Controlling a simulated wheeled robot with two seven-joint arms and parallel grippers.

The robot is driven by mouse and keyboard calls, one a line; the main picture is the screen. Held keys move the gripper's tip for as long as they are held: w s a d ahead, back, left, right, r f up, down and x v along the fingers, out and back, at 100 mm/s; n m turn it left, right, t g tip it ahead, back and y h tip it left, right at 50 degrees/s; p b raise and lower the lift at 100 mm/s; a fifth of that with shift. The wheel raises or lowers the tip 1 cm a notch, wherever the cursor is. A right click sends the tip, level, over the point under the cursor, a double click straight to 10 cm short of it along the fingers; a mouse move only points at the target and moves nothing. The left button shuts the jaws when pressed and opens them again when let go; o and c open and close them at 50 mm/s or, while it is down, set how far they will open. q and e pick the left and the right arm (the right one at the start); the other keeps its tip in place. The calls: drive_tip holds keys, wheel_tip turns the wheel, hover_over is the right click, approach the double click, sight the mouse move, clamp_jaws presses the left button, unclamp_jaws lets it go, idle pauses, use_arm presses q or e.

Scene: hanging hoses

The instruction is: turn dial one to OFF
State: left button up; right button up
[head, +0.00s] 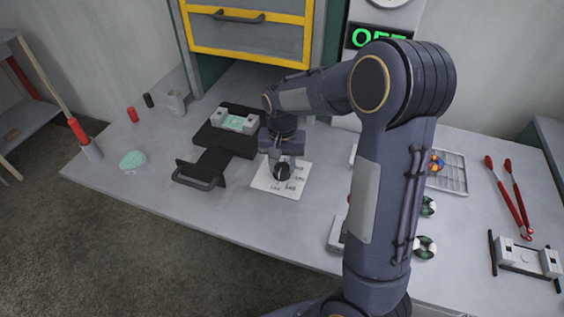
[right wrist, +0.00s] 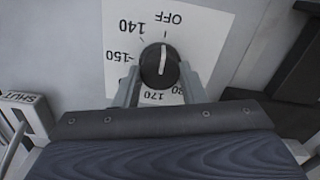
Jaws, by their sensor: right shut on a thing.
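The dial (right wrist: 160,66) is a black round knob with a white pointer line, on a white card (right wrist: 215,30) marked OFF, 140, 150, 170 and more. In the right wrist view its pointer aims up at the OFF mark, or very near it. In the head view the dial (head: 282,172) sits on the bench, below my right gripper (head: 283,163). My right gripper's two fingers also show in the right wrist view (right wrist: 160,88), one on each side of the knob, shut on it. My left gripper is not in view.
A black handled plate (head: 205,165) lies left of the card. Red tongs (head: 510,197) and a wire tray (head: 455,175) lie at right. A green-topped pot (head: 132,161) stands at left.

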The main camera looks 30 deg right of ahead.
sight(282, 167)
drive_tip(key=shift+r, duration=0.1)
idle(0.3)
drive_tip(key=o, duration=1)
wheel_tip(282, 167, up, 8)
drive_tip(key=shift+f, duration=0.1)
drive_tip(key=shift+f, duration=0.1)
